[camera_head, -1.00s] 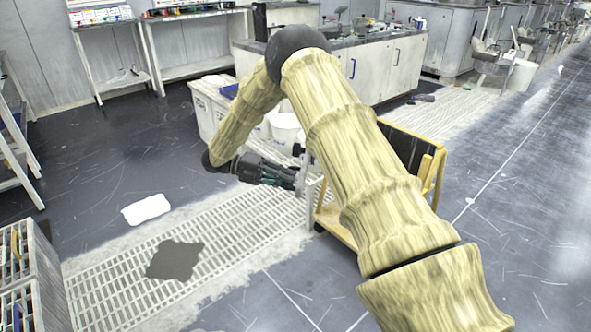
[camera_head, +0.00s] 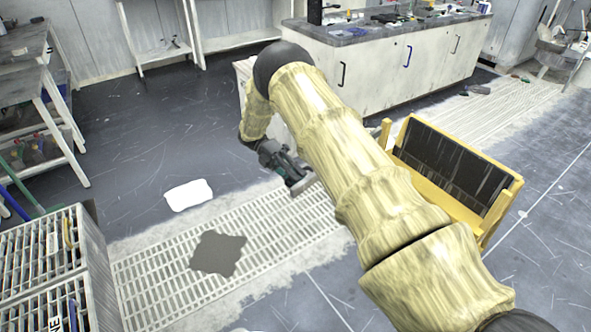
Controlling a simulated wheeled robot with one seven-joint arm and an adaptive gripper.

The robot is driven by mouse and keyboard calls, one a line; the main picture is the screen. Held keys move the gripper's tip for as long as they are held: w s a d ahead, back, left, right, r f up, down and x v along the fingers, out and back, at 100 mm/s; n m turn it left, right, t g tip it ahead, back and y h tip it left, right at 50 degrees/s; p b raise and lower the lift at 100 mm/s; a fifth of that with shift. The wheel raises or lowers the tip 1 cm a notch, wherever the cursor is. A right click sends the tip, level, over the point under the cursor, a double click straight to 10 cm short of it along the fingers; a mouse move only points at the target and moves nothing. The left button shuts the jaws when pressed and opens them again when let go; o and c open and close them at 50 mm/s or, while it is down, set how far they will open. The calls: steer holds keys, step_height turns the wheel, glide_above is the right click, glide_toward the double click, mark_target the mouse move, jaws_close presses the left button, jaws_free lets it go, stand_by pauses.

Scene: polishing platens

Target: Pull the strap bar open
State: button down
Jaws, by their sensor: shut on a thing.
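A yellow-framed cart (camera_head: 513,196) with a dark panel (camera_head: 452,165) stands right of my arm, its lower left part hidden behind the arm. My gripper (camera_head: 294,178) is left of the arm, above the floor grating and clear of the visible part of the cart. It is shut on a small grey bar-like piece (camera_head: 303,186), which seems to be the strap bar. The far end of this piece is close to my arm's outline, so I cannot tell whether it is joined to anything.
A white bench (camera_head: 385,75) with dark top and door handles stands behind. A floor grating (camera_head: 290,232) bears a dark patch (camera_head: 217,253). A white sheet (camera_head: 189,195) lies on the floor. A rack (camera_head: 45,262) is at the lower left. Floor left of my gripper is open.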

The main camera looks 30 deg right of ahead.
steer(key=shift+w+d, duration=0.15)
steer(key=shift+w, duration=0.2)
steer(key=c, duration=1.5)
jaws_free()
steer(key=shift+w, duration=0.1)
